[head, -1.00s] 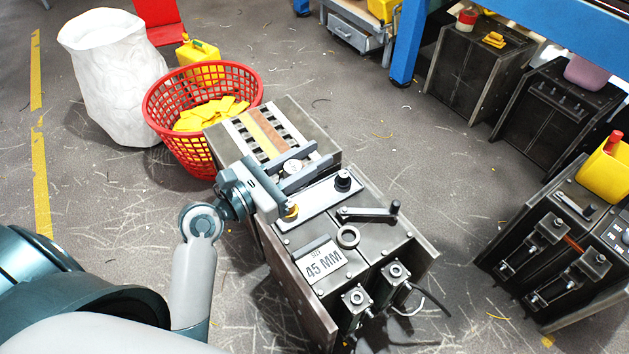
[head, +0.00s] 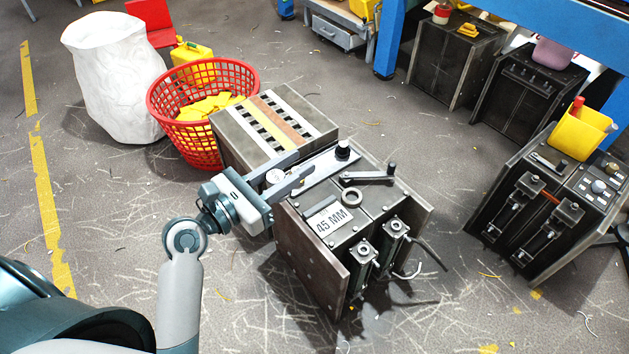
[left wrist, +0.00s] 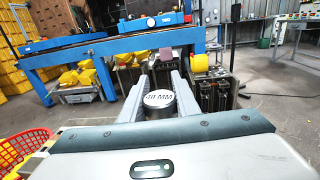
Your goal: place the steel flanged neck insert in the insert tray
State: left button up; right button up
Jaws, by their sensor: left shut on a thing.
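My left gripper (head: 304,161) has its two grey fingers closed around a round steel insert (head: 275,177), with a pale round top. In the left wrist view the insert (left wrist: 159,97) reads "40 MM" and sits upright between the fingers (left wrist: 160,80). Its flange and lower part are mostly hidden. In the head view the fingers overlap the left part of a metal plate with a black knob (head: 343,149) on the bench. Behind it is a block with white, yellow and brown strips and dark slots (head: 262,112); I cannot tell whether this is the insert tray. My right gripper is out of view.
The bench has a "45 MM" sign (head: 331,219), a steel ring (head: 352,198), a crank handle (head: 368,177) and two clamps at its front. A red basket (head: 165,110) of yellow pieces stands behind left. Another station (head: 540,205) stands right; floor between is clear.

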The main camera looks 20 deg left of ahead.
aim_at(320, 168)
jog(key=z, duration=1.85)
jog(key=k+j, duration=0.1)
jog(key=j, duration=0.4)
jog(key=k+j, duration=0.15)
jog(key=j, duration=0.4)
jog(key=k+j, duration=0.1)
jog(key=j, duration=0.4)
jog(key=k+j, duration=0.1)
jog(key=j, duration=0.45)
jog(key=k+j, duration=0.15)
jog(key=j, duration=0.35)
jog(key=k+j, duration=0.1)
jog(key=j, duration=0.4)
jog(key=k+j, duration=0.1)
jog(key=j, duration=0.45)
jog(key=k+j, duration=0.1)
jog(key=j, duration=0.4)
